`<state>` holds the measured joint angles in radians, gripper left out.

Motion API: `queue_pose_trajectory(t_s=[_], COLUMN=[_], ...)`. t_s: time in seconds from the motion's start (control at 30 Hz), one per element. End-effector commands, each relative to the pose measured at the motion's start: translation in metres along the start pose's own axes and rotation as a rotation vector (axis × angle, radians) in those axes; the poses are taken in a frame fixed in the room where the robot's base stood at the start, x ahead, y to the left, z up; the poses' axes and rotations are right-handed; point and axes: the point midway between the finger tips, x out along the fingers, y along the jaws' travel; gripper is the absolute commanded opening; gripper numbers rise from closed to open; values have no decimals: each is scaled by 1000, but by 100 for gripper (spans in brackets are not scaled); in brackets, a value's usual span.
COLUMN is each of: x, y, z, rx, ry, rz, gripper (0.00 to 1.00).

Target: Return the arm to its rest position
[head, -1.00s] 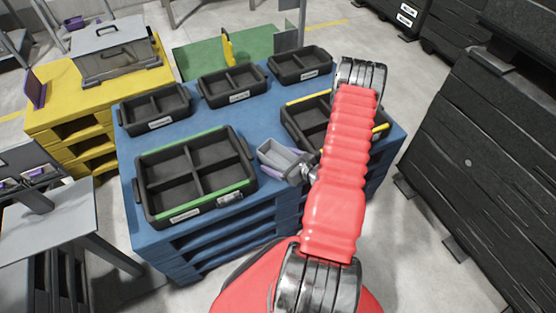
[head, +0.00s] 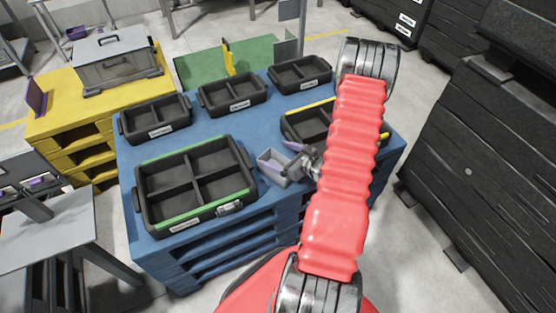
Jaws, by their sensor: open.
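My gripper (head: 300,158) shows in the head view at the left of my red arm, over the right part of the blue pallet table (head: 262,207). It is open, and I see nothing held in it. A small grey box (head: 275,172) lies just left of and below the gripper; whether they touch I cannot tell. My red sleeved arm hides part of the gripper's wrist and the tray behind it.
A green-edged black tray (head: 163,223) stands at the front left of the table. A yellow-edged tray (head: 297,130) is partly behind my arm. Several black trays (head: 157,132) line the back. Dark stacked crates (head: 480,160) stand right, across a strip of bare floor.

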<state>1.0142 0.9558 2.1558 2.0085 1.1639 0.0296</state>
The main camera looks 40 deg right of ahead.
Motion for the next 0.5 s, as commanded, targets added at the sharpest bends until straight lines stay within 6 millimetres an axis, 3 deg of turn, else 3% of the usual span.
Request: queue_pose_trajectory(t_s=[0.5], x=[-4], y=[0], z=[10], rx=[0], ry=[0], rz=[-1], gripper=[88])
